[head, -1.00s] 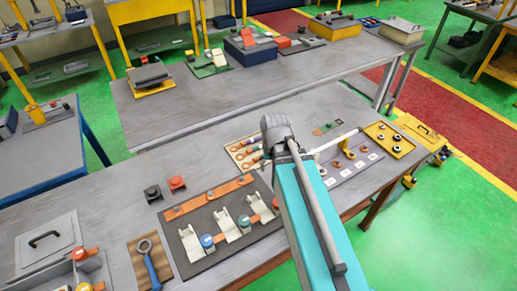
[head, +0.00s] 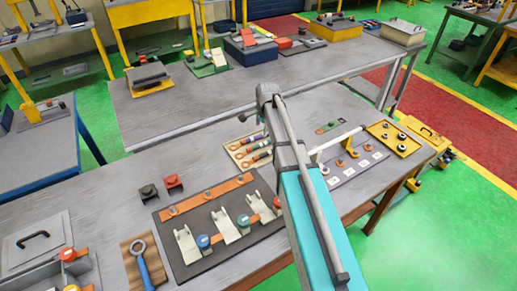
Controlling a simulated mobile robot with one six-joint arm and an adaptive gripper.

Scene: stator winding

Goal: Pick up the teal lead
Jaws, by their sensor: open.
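A pale rack (head: 238,150) on the near bench holds several short leads (head: 257,152) with orange ends, just left of my arm. Their bands are too small to tell surely which one is teal. A dark board (head: 183,270) in front of the rack carries cream holders and a copper-coloured strip (head: 207,195). Along it stand a blue cap (head: 203,241), a teal cap (head: 243,221) and a red cap (head: 277,203). My arm reaches over the bench, right of the rack and board. My gripper does not show; the arm hides that spot.
Black and red blocks (head: 173,182) and a blue-handled ring tool (head: 142,262) lie left of the board. A grey mat (head: 345,180) with fittings and a yellow tray (head: 416,144) are to the right. The back of the bench at left is bare.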

